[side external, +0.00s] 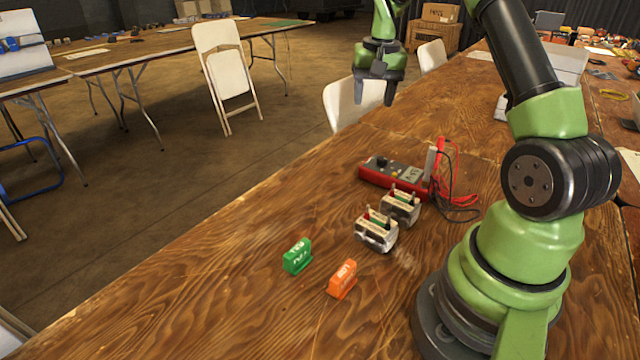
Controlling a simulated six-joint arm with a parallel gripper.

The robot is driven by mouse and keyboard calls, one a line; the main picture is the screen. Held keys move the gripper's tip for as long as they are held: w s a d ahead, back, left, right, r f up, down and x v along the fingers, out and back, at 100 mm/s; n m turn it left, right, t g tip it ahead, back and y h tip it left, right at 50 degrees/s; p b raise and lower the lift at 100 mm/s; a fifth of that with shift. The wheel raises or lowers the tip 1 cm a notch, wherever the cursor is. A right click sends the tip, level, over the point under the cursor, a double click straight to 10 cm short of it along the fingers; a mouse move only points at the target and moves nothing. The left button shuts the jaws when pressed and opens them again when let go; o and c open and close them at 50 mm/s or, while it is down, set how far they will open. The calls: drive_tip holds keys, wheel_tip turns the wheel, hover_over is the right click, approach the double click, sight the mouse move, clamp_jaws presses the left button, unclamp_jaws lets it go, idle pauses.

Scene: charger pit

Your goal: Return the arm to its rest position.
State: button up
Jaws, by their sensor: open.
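My gripper (374,92) is at the upper middle of the side external view, raised above the wooden table (230,270) and pointing down. Its two dark fingers are apart, with nothing between them. It is clear of everything on the table.
A green block (297,256) and an orange block (342,279) stand on the table. Two small white-and-dark units (376,232) (400,207) sit behind them. A red multimeter (392,172) with red and black leads lies farther back. The table's left front is clear. A white folding chair (226,75) stands beyond.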

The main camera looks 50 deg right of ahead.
drive_tip(key=s+a+r+n+t, duration=0.25)
drive_tip(key=a+r, duration=0.35)
drive_tip(key=a, duration=0.3)
drive_tip(key=s+a+r+n+t, duration=0.1)
drive_tip(key=s+a+r, duration=0.2)
drive_tip(key=a+r, duration=0.4)
drive_tip(key=s+a+f+n+t+y, duration=0.1)
drive_tip(key=s+a+n+t+y, duration=0.1)
drive_tip(key=s+a, duration=0.8)
drive_tip(key=shift+s+a+f+n+t, duration=0.15)
drive_tip(key=shift+s+a+n+t, duration=0.15)
drive_tip(key=shift+s+n, duration=0.4)
